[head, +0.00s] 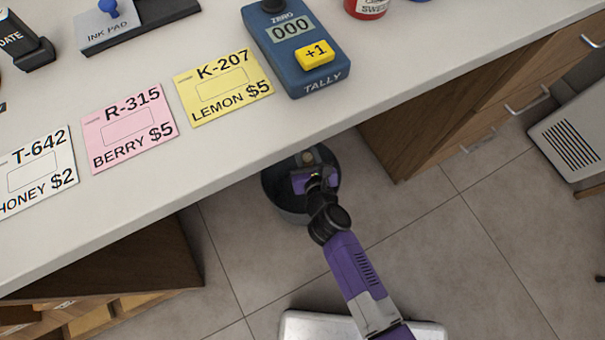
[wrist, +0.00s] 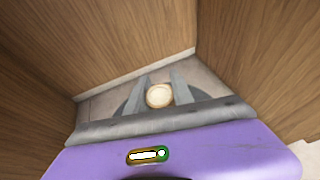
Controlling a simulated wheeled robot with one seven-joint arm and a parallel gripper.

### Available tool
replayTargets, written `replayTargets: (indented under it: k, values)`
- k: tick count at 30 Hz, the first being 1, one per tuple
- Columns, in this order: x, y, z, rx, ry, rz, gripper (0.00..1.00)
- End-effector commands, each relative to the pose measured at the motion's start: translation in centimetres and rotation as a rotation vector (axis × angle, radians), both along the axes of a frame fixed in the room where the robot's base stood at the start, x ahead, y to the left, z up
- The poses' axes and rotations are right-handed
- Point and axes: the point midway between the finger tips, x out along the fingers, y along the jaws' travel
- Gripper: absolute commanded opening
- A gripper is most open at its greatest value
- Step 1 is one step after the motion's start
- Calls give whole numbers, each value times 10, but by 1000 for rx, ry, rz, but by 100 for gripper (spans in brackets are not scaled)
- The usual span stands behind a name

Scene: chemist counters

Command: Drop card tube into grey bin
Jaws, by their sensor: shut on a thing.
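The card tube (wrist: 159,95) shows end-on as a pale round disc between my gripper's fingers in the wrist view. It also shows as a small tan spot (head: 307,157) in the head view. My gripper (wrist: 160,92) is shut on the tube. In the head view my gripper (head: 308,168) is over the dark grey bin (head: 270,190), which stands on the floor under the counter's front edge. The arm covers part of the bin. In the wrist view the bin is mostly hidden behind my gripper. How high the tube is above the bin I cannot tell.
The white counter (head: 170,185) overhangs the bin. Wooden cabinets stand on its right (head: 440,120) and left (head: 120,260). On the counter are price cards (head: 130,127), a blue tally counter (head: 295,50) and an ink pad (head: 110,32). The tiled floor (head: 450,240) in front is clear.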

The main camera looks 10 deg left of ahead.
Motion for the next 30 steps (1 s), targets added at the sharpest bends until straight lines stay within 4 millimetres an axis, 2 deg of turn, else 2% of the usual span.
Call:
replayTargets:
  k: [1,7,19,20,23,24,30]
  values:
    - [0,0,-13,0,0,1,0]
    - [0,0,-31,0,-1,0,0]
    - [0,0,-34,1,0,0,0]
    - [0,0,-34,1,0,0,30]
    - [0,0,-34,1,0,0,50]
    - [0,0,-34,1,0,0,54]
    - [0,0,-34,1,0,0,54]
